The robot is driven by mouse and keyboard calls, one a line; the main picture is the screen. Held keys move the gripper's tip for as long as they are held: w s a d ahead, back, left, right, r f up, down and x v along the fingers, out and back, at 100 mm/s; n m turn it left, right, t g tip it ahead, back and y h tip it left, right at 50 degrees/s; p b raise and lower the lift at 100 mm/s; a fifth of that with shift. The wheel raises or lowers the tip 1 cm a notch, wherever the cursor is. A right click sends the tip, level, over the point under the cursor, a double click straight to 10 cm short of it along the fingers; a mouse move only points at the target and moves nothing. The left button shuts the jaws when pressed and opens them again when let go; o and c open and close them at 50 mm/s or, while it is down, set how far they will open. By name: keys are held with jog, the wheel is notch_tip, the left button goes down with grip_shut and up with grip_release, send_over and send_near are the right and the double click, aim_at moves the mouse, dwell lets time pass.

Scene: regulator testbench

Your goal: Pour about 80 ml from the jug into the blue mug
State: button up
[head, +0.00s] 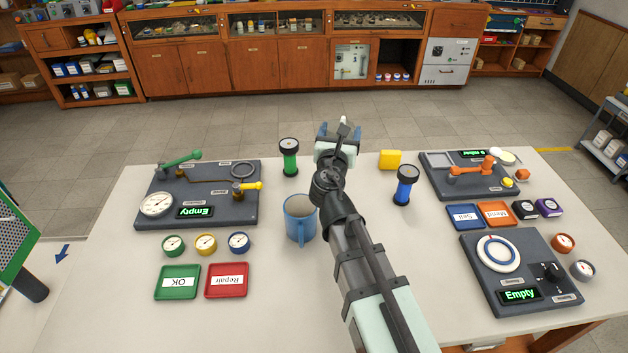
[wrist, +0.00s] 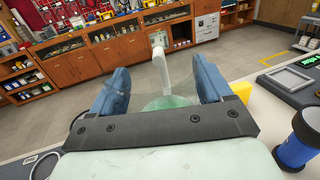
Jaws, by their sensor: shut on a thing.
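The blue mug (head: 300,218) stands upright on the white table, just left of my arm in the head view, its handle toward the near side. My gripper (head: 340,129) is beyond the mug and to its right, toward the far table edge. Its blue fingers are spread around the jug and shut on it. Of the jug (wrist: 160,68), the wrist view shows a pale upright handle and a greenish, see-through part between the fingers. The head view shows only a pale bit of it (head: 343,124). The rest and its liquid level are hidden.
A green-banded cylinder (head: 289,158) stands left of my gripper. A yellow block (head: 390,159) and a blue cylinder (head: 405,185) stand right. Dark instrument panels (head: 198,215) lie at both sides, with small gauges and coloured trays nearby. The table around the mug is mostly clear.

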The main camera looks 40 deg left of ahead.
jog(key=shift+s+a+h, duration=0.1)
jog(key=shift+a+h, duration=0.4)
jog(key=shift+a, duration=0.15)
jog(key=s+a+m+t+h, duration=0.1)
jog(key=s+a+m+h, duration=0.2)
jog(key=s+h, duration=0.3)
jog(key=s+a+m+h, duration=0.4)
jog(key=s+m+h, duration=0.1)
jog(key=s, duration=0.3)
jog(key=shift+s+a+f+t+h, duration=0.15)
jog(key=shift+s+f+t+h, duration=0.1)
jog(key=shift+t+h, duration=0.15)
jog(key=shift+d+m, duration=0.2)
jog(key=shift+m, duration=0.2)
jog(key=s+d+f+m, duration=0.1)
jog(key=d+m, duration=0.4)
jog(key=m, duration=0.6)
jog(key=shift+s+d+f, duration=0.2)
jog(key=shift+d+f, duration=0.05)
jog(key=shift+d, duration=0.1)
